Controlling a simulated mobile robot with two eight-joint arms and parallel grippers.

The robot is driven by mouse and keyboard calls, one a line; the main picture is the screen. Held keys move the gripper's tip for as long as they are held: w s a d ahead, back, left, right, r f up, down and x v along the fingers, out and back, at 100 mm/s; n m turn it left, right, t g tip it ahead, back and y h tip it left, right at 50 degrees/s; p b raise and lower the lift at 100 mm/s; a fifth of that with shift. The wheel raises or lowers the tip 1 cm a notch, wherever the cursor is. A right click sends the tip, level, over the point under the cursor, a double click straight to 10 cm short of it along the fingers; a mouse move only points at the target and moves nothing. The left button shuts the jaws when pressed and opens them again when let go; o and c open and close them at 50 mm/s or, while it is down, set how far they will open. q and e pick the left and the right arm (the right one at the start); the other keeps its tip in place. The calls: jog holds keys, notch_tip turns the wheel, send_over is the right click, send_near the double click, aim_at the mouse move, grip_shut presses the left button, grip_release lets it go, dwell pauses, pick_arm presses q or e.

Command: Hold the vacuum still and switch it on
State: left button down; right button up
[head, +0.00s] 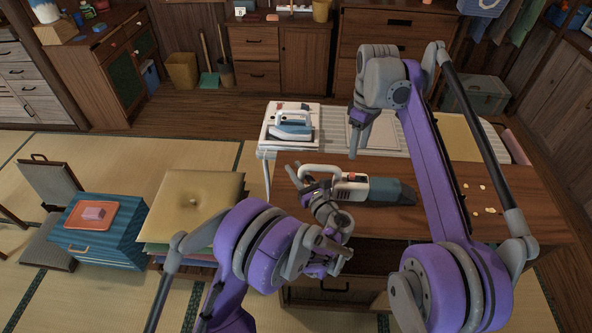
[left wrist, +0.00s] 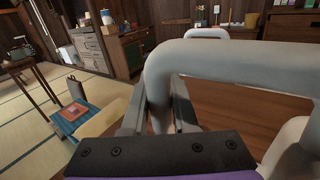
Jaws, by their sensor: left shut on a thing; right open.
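The handheld vacuum (head: 378,190) lies on the brown table, with a white looped handle, a dark grey body and nozzle pointing right. A small red switch (head: 351,175) shows on its top. My left gripper (head: 312,184) is shut on the left part of the white handle. In the left wrist view the pale handle (left wrist: 235,62) passes between the two fingers of my left gripper (left wrist: 158,98). My right gripper (head: 358,140) is open and empty above the table, up and slightly right of the switch, apart from the vacuum. My left arm partly hides the handle's lower side.
An iron (head: 292,125) stands on the white ironing board (head: 390,139) behind the vacuum. The brown table (head: 455,220) has bare wood right of the nozzle, with small pale pieces farther right. A cushion (head: 196,195) and a blue box (head: 105,245) sit on the left.

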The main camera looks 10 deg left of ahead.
aim_at(353, 174)
jog(key=shift+o, duration=0.2)
dwell(0.6)
notch_tip(353, 174, down, 10)
jog(key=n, duration=0.7)
dwell(0.6)
grip_shut()
dwell(1.3)
